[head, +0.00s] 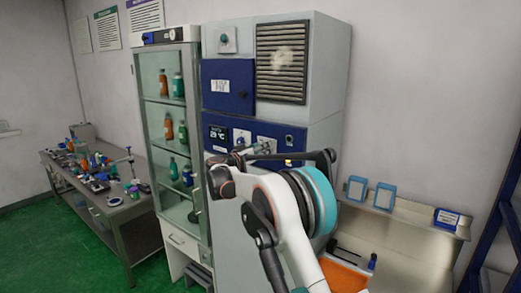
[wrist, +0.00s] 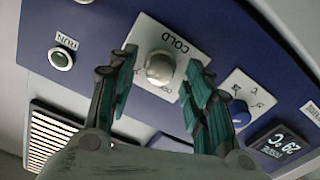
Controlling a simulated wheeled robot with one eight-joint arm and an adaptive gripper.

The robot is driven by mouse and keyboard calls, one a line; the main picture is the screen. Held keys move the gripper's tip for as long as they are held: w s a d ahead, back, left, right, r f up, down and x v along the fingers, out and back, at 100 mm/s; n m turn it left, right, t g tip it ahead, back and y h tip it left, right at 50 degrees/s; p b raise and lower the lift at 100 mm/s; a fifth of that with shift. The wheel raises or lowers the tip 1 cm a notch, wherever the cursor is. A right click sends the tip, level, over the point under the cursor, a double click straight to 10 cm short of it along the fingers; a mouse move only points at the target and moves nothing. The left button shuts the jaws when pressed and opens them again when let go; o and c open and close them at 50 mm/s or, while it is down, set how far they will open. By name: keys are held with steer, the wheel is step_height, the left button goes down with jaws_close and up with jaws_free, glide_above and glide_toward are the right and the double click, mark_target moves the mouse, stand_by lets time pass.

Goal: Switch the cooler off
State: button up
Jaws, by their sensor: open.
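The cooler (head: 222,173) is a tall grey cabinet with a dark blue control panel (head: 218,120) in the head view. In the wrist view, where the lettering is upside down, a pale round knob (wrist: 160,68) sits on a white plate marked COLD. My gripper (wrist: 157,82) is open, its two green-padded fingers on either side of this knob; I cannot tell whether they touch it. In the head view my gripper (head: 252,149) is at the panel, and my arm hides part of the cooler.
The wrist view also shows a blue knob (wrist: 238,110), a lit display (wrist: 281,140) and a RUN button (wrist: 62,58). A glass cabinet with bottles (head: 145,95) stands left of the cooler. A cluttered bench (head: 128,208) is farther left, and a shelf unit (head: 405,212) is on the right.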

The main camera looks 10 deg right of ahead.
steer(key=shift+c, duration=0.2)
steer(key=c, duration=1)
steer(key=n+b, duration=0.8)
steer(key=n, duration=0.9)
steer(key=shift+f+n, duration=0.15)
steer(key=shift+n, duration=0.15)
